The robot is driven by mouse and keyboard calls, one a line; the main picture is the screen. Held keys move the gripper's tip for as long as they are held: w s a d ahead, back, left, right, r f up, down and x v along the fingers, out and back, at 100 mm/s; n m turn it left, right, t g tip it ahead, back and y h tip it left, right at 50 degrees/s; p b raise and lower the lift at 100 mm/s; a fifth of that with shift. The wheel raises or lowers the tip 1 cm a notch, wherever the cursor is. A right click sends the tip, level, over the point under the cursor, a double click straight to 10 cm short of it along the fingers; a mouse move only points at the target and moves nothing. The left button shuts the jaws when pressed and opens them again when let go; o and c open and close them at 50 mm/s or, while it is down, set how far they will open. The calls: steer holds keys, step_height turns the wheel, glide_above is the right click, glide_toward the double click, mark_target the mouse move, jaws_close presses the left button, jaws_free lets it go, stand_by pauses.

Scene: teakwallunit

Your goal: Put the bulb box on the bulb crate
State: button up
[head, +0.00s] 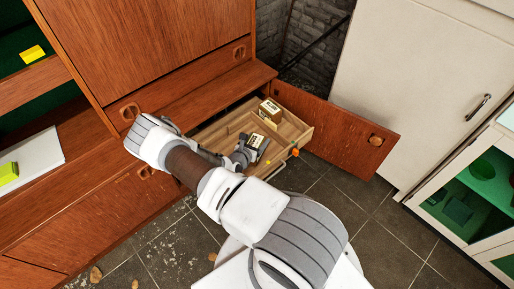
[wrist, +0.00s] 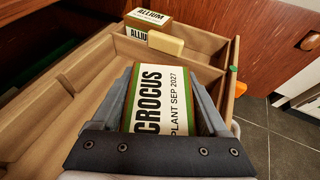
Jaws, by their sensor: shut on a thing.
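My gripper (head: 246,154) is shut on a white-labelled box marked CROCUS, PLANT SEP 2027 (wrist: 162,98), with a finger on each side of it. The crocus box (head: 256,141) is over or in the open wooden drawer (head: 293,132); I cannot tell if it touches the drawer floor. A second box, marked ALLIUM (wrist: 151,19), stands at the drawer's far end and also shows in the head view (head: 270,110). I cannot make out a separate bulb crate.
A pale yellow block (wrist: 165,42) lies by the allium box. Thin partitions divide the drawer. An open wooden door (head: 340,132) stands to its right, with a white cabinet (head: 410,90) beyond. Tiled floor (head: 390,240) is clear at front right.

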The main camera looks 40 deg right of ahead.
steer(key=shift+f+b, duration=0.6)
steer(key=shift+f, duration=1.05)
steer(key=shift+f, duration=0.2)
steer(key=o, duration=1.5)
steer(key=shift+r, duration=0.15)
